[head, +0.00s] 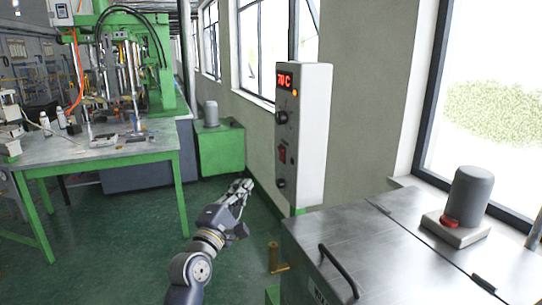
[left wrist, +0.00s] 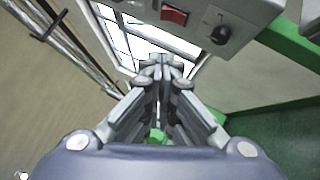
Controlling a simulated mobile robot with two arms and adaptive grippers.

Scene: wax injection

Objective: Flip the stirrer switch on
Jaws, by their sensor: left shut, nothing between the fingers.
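The red stirrer switch (head: 283,155) is on the narrow front face of a tall white control box (head: 315,130), between two black knobs. The same red rocker shows at the top of the left wrist view (left wrist: 174,15), beside a black knob (left wrist: 220,34). Which way the rocker is set is too small to tell. My left gripper (head: 246,184) is shut and empty, below and to the left of the control box, apart from it. In the left wrist view its fingertips (left wrist: 161,66) lie below the switch in the picture. My right gripper is not in view.
A steel-topped tank (head: 345,235) with a black handle (head: 338,270) stands at the right, bearing a grey motor (head: 470,190). A brass valve pipe (head: 274,257) is near its left side. A green-legged table (head: 100,155) stands at the left. Green floor is open around my left arm.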

